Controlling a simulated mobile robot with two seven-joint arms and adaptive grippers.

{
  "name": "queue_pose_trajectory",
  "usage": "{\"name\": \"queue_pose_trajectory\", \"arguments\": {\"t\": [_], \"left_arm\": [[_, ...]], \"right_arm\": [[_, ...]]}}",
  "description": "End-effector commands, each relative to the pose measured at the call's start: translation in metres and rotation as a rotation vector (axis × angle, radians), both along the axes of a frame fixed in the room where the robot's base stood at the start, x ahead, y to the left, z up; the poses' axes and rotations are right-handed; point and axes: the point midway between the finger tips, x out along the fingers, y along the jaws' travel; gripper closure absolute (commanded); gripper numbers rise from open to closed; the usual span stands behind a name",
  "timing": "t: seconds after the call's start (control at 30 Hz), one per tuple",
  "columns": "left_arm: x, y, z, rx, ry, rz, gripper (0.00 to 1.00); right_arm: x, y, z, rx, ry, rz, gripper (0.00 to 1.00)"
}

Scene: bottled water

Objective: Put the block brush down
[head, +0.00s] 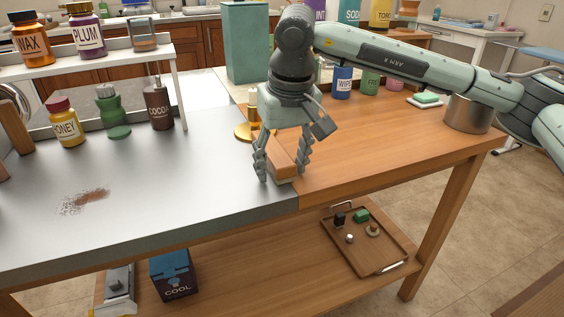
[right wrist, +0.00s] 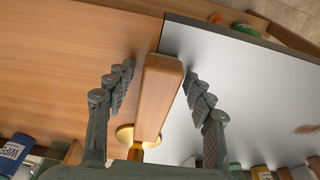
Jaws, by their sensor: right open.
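The block brush (head: 284,160) has a light wooden block body with a paler underside. It sits at the seam between the metal worktop and the wooden tabletop, and looks to be resting there. My right gripper (head: 282,174) points down over it with a finger on each side. In the right wrist view the brush (right wrist: 160,92) lies between the spread fingers of the gripper (right wrist: 158,74), with a gap visible on both sides. My left gripper is not in view.
A brass-coloured stand (head: 243,132) is just behind the brush. A reddish-brown smear (head: 85,200) marks the metal worktop (head: 160,185). Bottles and a shelf stand at the left. A steel pot (head: 468,114) is at the right. The wooden tabletop (head: 380,145) is clear in the middle.

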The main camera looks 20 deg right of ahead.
Motion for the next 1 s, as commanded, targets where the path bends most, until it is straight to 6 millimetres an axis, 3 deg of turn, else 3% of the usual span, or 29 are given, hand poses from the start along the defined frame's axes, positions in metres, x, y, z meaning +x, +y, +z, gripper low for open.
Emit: {"name": "queue_pose_trajectory", "arguments": {"t": [0.17,0.6,0.8,1.0], "left_arm": [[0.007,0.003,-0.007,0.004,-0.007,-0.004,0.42],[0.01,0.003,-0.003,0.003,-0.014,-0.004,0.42],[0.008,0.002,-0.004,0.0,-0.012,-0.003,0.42],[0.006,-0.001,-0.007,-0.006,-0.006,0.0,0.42]], "right_arm": [[-0.001,0.001,0.014,0.002,-0.003,0.0,0.46],[-0.019,0.0,0.102,0.001,-0.003,0.002,0.46],[-0.023,-0.001,0.119,0.0,-0.001,0.0,0.46],[-0.024,-0.001,0.121,0.0,0.0,0.001,0.46]]}}
